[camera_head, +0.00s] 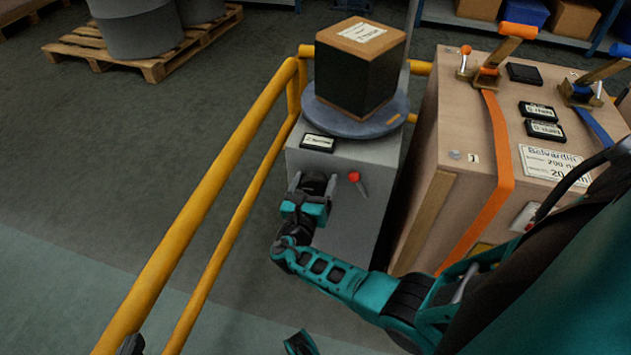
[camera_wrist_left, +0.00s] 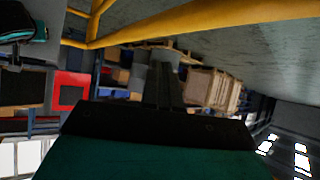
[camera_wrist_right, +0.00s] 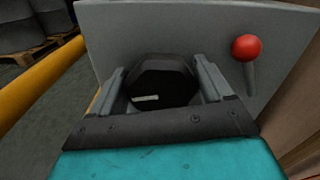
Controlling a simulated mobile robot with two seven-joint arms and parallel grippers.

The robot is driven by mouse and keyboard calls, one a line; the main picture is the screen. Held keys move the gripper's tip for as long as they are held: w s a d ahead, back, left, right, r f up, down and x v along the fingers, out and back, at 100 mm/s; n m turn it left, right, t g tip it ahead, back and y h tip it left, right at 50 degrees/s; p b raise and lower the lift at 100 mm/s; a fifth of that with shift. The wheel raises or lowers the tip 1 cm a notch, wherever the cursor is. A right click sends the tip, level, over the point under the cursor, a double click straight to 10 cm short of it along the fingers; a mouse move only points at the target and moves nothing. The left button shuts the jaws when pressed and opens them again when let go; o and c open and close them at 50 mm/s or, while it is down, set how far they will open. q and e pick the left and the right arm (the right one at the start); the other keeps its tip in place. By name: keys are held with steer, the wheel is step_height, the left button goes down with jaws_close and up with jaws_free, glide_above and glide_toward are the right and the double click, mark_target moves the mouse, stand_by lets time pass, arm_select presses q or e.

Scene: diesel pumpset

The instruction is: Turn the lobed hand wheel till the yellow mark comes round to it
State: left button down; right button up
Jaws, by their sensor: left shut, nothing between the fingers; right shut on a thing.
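The black lobed hand wheel (camera_wrist_right: 165,72) is on the front of a grey cabinet (camera_head: 352,225); a pale line shows on its face in the right wrist view. My right gripper (camera_head: 314,182) is shut on the wheel, with one finger on each side. Above, a round blue-grey turntable (camera_head: 335,119) carries a dark box (camera_head: 358,75) with a cardboard top. A small yellow-orange mark (camera_head: 394,118) shows on the turntable's right front edge. My left gripper (camera_wrist_left: 168,78) is shut and empty, away from the wheel.
A red-knobbed lever (camera_head: 356,179) sticks out just right of the wheel. A yellow railing (camera_head: 215,195) runs along the left. A large wooden crate (camera_head: 455,120) with orange and blue straps stands close on the right.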

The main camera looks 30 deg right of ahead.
steer(key=shift+w+r+n, duration=0.1)
steer(key=shift+r+n, duration=0.15)
steer(key=shift+n, duration=0.55)
steer(key=n, duration=0.1)
steer(key=n+p, duration=0.1)
steer(key=shift+f+n, duration=0.2)
steer(key=shift+n, duration=0.1)
steer(key=o, duration=0.9)
steer(key=shift+o, duration=0.2)
